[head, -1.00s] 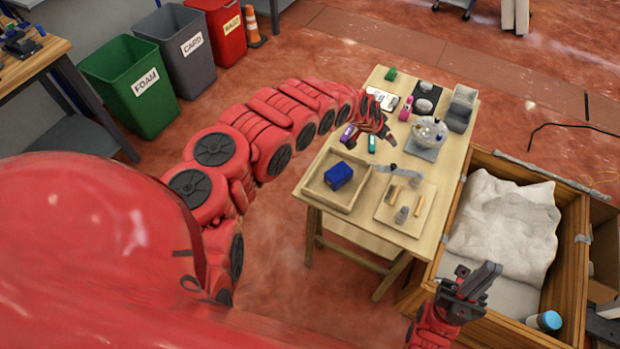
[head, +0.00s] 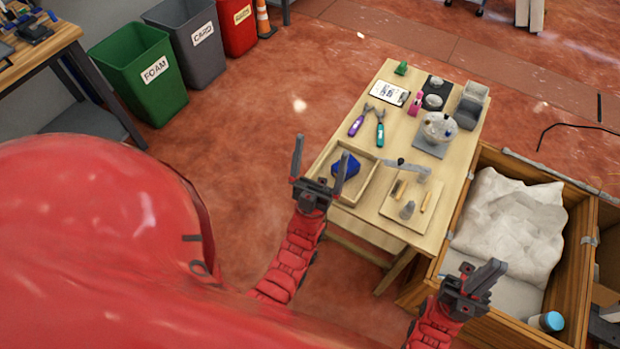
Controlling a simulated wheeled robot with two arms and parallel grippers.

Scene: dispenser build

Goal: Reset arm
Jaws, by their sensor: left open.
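My left gripper (head: 318,165) is open and empty, its two dark fingers pointing up.
A crate (head: 430,285) holds white cloth (head: 505,220). Open floor lies left of the table.

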